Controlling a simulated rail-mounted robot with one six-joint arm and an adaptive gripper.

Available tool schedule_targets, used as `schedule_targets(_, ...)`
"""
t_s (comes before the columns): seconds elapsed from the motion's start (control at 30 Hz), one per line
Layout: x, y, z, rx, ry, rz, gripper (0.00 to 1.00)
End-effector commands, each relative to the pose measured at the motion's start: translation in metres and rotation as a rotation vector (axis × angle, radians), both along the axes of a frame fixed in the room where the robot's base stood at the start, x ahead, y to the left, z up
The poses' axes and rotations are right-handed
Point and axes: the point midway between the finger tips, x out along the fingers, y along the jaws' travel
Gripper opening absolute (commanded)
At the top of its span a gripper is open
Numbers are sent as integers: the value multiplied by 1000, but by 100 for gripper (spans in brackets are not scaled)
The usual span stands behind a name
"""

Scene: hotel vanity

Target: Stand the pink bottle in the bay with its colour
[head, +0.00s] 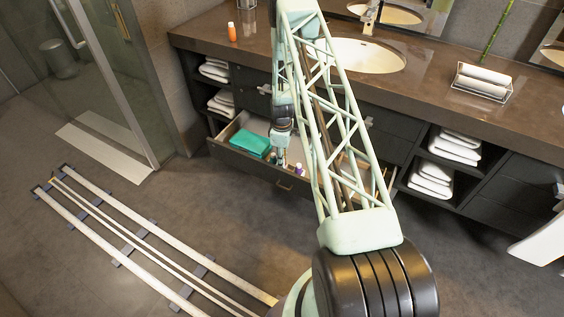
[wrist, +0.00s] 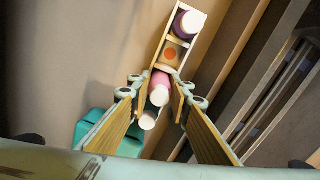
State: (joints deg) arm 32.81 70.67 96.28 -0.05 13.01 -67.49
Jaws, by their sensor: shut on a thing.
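The pink bottle (wrist: 160,82), with a white cap, is between the fingertips of my gripper (wrist: 164,88), which is shut on it. It is lined up with the narrow pale rack (wrist: 187,52), just below the bay marked with an orange dot (wrist: 171,54). The fingers hide the sides of its bay, and I cannot tell whether its base touches the bottom. A purple bottle (wrist: 185,24) with a white cap stands in the rack's far bay. Another white cap (wrist: 148,121) shows below the pink bottle; its body is mostly hidden. In the head view my gripper (head: 282,161) is over the open drawer.
An orange bottle (head: 232,32) stands on the counter (head: 200,30).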

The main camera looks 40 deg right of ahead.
Motion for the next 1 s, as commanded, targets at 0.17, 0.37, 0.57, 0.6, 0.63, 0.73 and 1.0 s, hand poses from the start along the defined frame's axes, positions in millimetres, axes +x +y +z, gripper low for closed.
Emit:
schedule_targets(0.17, 0, 0, 3, 1, 1, 0, 8)
schedule_targets(0.37, 0, 0, 7, 1, 1, 0, 8)
schedule_targets(0.57, 0, 0, 11, 0, 0, 0, 8)
schedule_targets(0.6, 0, 0, 12, 0, 0, 0, 8)
schedule_targets(0.63, 0, 0, 12, 0, 0, 0, 8)
schedule_targets(0.73, 0, 0, 14, 0, 0, 0, 8)
schedule_targets(1.0, 0, 0, 19, 0, 0, 0, 8)
